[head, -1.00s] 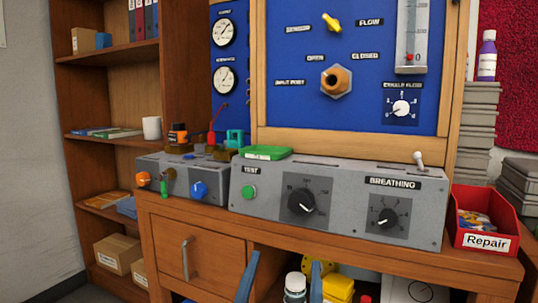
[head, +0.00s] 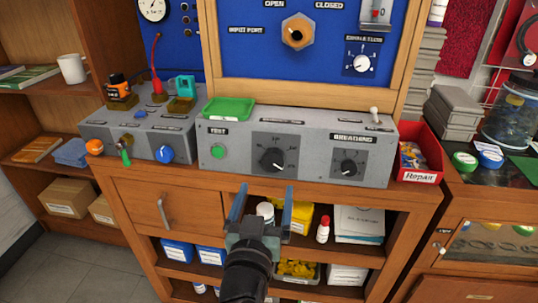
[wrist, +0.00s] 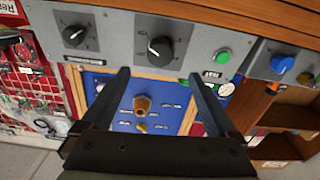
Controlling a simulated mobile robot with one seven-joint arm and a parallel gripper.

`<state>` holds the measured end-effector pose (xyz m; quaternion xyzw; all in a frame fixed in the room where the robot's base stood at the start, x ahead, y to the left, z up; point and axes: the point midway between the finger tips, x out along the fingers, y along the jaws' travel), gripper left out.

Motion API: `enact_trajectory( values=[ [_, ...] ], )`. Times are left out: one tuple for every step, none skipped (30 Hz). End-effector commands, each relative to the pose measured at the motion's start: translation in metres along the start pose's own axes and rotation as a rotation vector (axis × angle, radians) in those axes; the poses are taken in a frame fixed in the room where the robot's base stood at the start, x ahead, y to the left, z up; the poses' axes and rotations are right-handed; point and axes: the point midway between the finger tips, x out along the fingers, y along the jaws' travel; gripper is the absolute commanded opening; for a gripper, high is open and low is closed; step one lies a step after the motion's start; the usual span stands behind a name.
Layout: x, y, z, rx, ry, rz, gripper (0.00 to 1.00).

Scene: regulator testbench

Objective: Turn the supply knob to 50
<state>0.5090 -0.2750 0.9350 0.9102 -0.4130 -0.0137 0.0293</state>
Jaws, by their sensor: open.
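A black dial knob (head: 272,158) with a white pointer line sits mid-front on the grey test panel (head: 230,170). Its label and scale are too small to read, so I cannot confirm that it is the supply knob. Its pointer points to the lower right in the head view. The same knob shows in the wrist view (wrist: 161,48), which is upside down. My gripper (head: 263,190) is open and empty, in front of and below this knob in the head view. In the wrist view its fingers (wrist: 158,74) are spread around empty space, apart from the knob.
A second black knob (head: 348,167) marked BREATHING is to the right, and a green button (head: 218,151) to the left. A smaller grey box with a blue knob (head: 164,154) stands at left. A red Repair bin (head: 421,150) is at right. Shelves below hold bottles and boxes.

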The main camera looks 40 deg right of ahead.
Motion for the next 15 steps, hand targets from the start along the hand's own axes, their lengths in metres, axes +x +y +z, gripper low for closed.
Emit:
enact_trajectory(
  values=[
    [0.011, 0.001, -0.002, 0.001, 0.001, 0.003, 0.94],
    [0.017, 0.001, -0.002, 0.002, 0.0, 0.004, 0.94],
    [0.025, 0.001, -0.002, 0.003, 0.0, 0.003, 0.94],
    [0.031, 0.001, -0.003, 0.004, 0.001, 0.003, 0.94],
    [0.037, 0.001, -0.002, 0.002, 0.001, 0.003, 0.94],
    [0.045, 0.001, -0.002, 0.001, 0.0, 0.004, 0.94],
    [0.051, 0.001, -0.002, 0.002, 0.001, 0.003, 0.94],
    [0.057, 0.001, -0.002, 0.003, 0.001, 0.002, 0.94],
    [0.064, 0.001, -0.002, 0.003, 0.001, 0.002, 0.94],
    [0.069, 0.001, -0.002, 0.003, 0.001, 0.002, 0.94],
    [0.074, 0.0, -0.002, 0.003, 0.001, 0.001, 0.94],
    [0.08, 0.0, -0.002, 0.002, 0.001, 0.001, 0.94],
    [0.084, 0.0, -0.002, 0.002, 0.001, 0.001, 0.94],
    [0.087, 0.0, -0.001, 0.001, 0.001, 0.001, 0.94],
    [0.092, 0.0, -0.001, 0.001, 0.001, 0.001, 0.94]
  ],
)
